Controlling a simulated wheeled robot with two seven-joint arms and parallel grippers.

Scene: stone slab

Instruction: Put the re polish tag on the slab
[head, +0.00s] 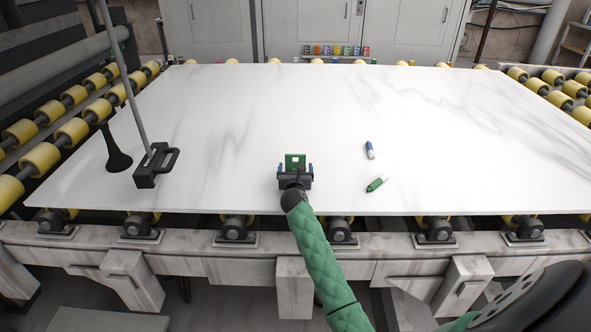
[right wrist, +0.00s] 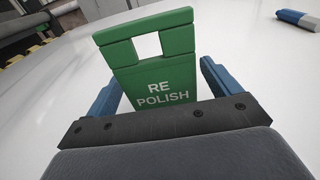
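The green re polish tag (head: 295,158) is at the slab's front middle, its face upright or slightly tilted. In the right wrist view the tag (right wrist: 160,85) shows "RE POLISH" and a square hole near its top. My right gripper (head: 295,169) is around it, with one blue finger on each side. A gap shows between each finger and the tag, so the gripper looks open. The tag's lower edge is hidden behind the gripper body. The white, grey-veined slab (head: 330,105) lies flat on the roller frame. My left gripper is not in view.
A blue-and-white marker (head: 370,150) and a green-and-white marker (head: 377,183) lie right of the tag. A black handled tool (head: 156,165) and a black cone-shaped piece (head: 115,150) stand at the left. The slab's middle and back are clear. Yellow rollers (head: 40,158) line the sides.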

